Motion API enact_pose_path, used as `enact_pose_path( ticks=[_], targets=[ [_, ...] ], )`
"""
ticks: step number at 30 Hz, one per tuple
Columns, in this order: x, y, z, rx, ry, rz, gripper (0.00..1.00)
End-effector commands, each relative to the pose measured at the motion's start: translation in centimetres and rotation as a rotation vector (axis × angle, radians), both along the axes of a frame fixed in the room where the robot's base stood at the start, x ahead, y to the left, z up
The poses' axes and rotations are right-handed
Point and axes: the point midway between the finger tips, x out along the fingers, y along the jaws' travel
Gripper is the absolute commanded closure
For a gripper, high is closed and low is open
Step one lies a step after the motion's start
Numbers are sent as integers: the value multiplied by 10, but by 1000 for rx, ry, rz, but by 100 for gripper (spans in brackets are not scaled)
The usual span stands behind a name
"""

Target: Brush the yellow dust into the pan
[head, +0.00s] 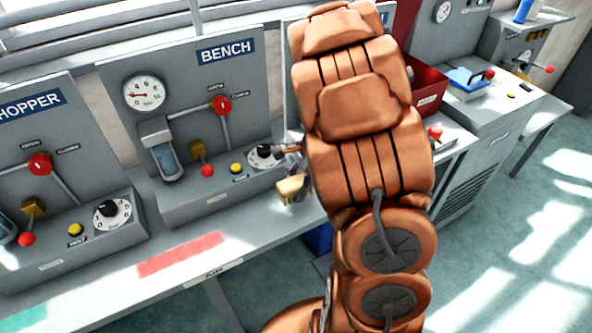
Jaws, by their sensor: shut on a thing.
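My copper-coloured arm rises through the middle of the head view and hides most of my gripper (300,181). A little of the gripper shows at the arm's left edge, low over the bench's front. A small cream and tan piece, apparently the brush (289,188), shows at the gripper, which is shut on it. Its bristles cannot be made out. I cannot make out the yellow dust or the pan; the arm covers part of the bench.
The BENCH panel (190,95) and HOPPER panel (35,150) carry gauges, red knobs and dials. A red strip (180,254) marks the clear front ledge. A red bin (428,88) and a blue-topped device (466,82) stand right of my arm. Floor is open at right.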

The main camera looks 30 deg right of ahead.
Motion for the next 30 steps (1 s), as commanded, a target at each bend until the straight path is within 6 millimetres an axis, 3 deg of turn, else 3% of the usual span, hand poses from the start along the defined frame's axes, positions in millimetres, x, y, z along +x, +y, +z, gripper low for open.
enact_pose_path(
  ticks=[13, 30],
  targets=[
    [1, 4, 41, 1, 1, 9, 82],
    [1, 4, 43, 1, 0, 11, 82]
  ],
)
